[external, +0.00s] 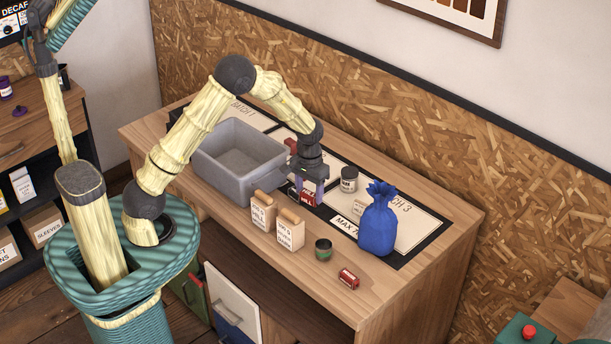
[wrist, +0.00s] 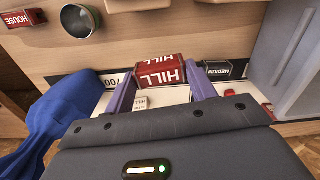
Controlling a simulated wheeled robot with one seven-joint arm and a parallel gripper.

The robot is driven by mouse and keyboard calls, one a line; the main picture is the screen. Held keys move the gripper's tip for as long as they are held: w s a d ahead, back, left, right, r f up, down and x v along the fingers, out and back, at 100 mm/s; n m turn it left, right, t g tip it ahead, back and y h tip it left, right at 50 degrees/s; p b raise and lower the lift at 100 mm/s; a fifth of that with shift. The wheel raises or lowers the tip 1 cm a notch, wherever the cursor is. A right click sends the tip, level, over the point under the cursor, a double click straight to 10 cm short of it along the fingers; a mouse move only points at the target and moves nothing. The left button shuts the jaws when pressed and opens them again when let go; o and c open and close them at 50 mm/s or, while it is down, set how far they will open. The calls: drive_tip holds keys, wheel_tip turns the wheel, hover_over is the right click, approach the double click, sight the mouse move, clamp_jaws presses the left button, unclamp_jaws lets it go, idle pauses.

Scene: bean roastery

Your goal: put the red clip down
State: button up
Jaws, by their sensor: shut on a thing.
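The red clip, a small red block lettered HILL (wrist: 162,73), sits between the two purple fingers of my gripper (wrist: 164,84) in the wrist view. In the external view my gripper (external: 309,195) points down over the front part of the mat, and the red clip (external: 307,198) shows between its fingertips. The fingers are shut on it. It is at or just above the mat (external: 412,227); I cannot tell whether its underside touches. A second red block, lettered HOUSE (wrist: 22,18), lies apart near the table's front edge, also seen in the external view (external: 348,279).
A grey tub (external: 215,180) stands left of my gripper. Two paper bags (external: 290,235) stand in front, with a green cup (external: 323,250) nearby. A blue sack (external: 378,228) stands to the right. A dark jar (external: 349,180) is behind. The table's right front corner is bare.

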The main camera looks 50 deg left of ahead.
drive_tip(key=a+r+n+p, duration=0.2)
drive_tip(key=a+r+p, duration=0.2)
drive_tip(key=a, duration=0.7)
drive_tip(key=a+r+n+p, duration=0.3)
drive_tip(key=a+p, duration=0.4)
drive_tip(key=a, duration=0.4)
drive_tip(key=a+r+n+p, duration=0.2)
drive_tip(key=a+r+p, duration=0.3)
drive_tip(key=a, duration=0.7)
drive_tip(key=shift+p, duration=0.85)
drive_tip(key=shift+f, duration=0.2)
wheel_tip(320, 180, down, 11)
drive_tip(key=b, duration=0.6)
drive_tip(key=shift+r+b, duration=0.15)
drive_tip(key=shift+b, duration=0.25)
drive_tip(key=o, duration=1)
